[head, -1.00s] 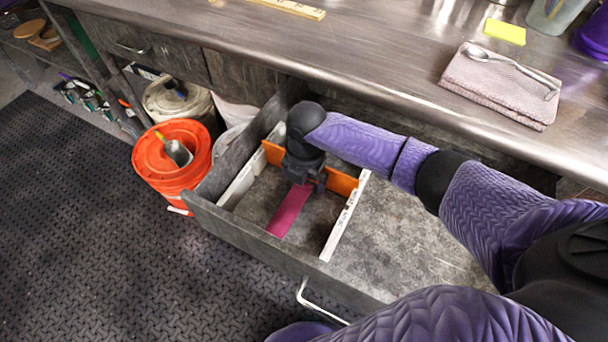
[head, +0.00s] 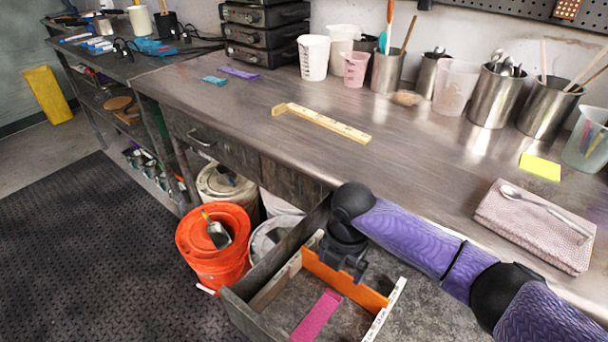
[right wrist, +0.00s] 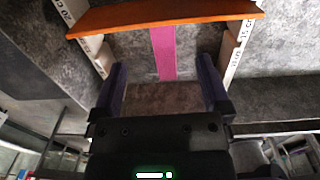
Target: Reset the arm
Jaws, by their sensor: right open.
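My right gripper (head: 345,262) is at the orange divider (head: 335,280) of the open drawer, at the back of the small compartment. In the right wrist view its two fingers (right wrist: 164,85) are apart with nothing held between them. A magenta strip (head: 316,318) lies on the drawer floor in front of the divider, apart from the gripper. It also shows in the right wrist view (right wrist: 163,55), with the orange divider (right wrist: 165,14) across the top. My left gripper is not in view.
White marked strips (head: 387,306) flank the compartment. The counter edge is close above the drawer. A folded cloth (head: 530,228) with a spoon and a wooden rule (head: 325,122) lie on the counter. An orange bucket (head: 210,255) stands left of the drawer.

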